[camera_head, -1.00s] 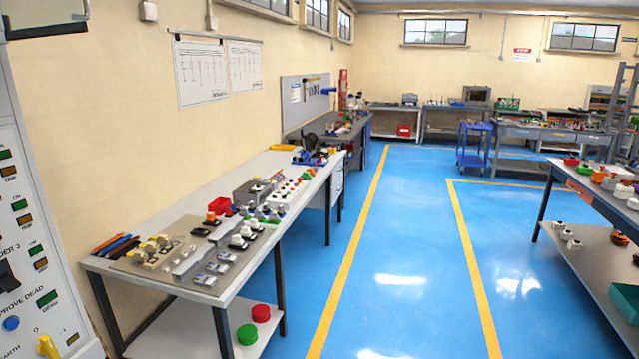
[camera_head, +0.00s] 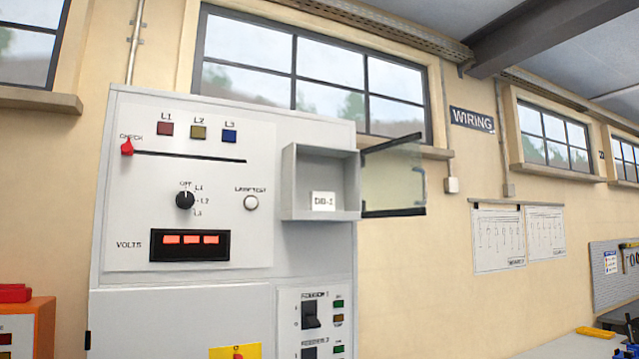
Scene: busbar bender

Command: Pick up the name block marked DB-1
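The name block marked DB-1 (camera_head: 323,201) is a small white block with dark lettering. It stands at the front of a shallow open grey box (camera_head: 320,215) on the upper right of a grey electrical panel (camera_head: 180,278). The box's clear, dark-framed door (camera_head: 393,178) is swung open to the right. Neither of my grippers shows in the head view.
The panel carries a red check slider (camera_head: 127,147), a black rotary knob (camera_head: 185,200), a lamp test button (camera_head: 251,202) and a volts display (camera_head: 190,245). An orange box (camera_head: 25,325) stands at the lower left. A workbench (camera_head: 580,346) shows at the lower right.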

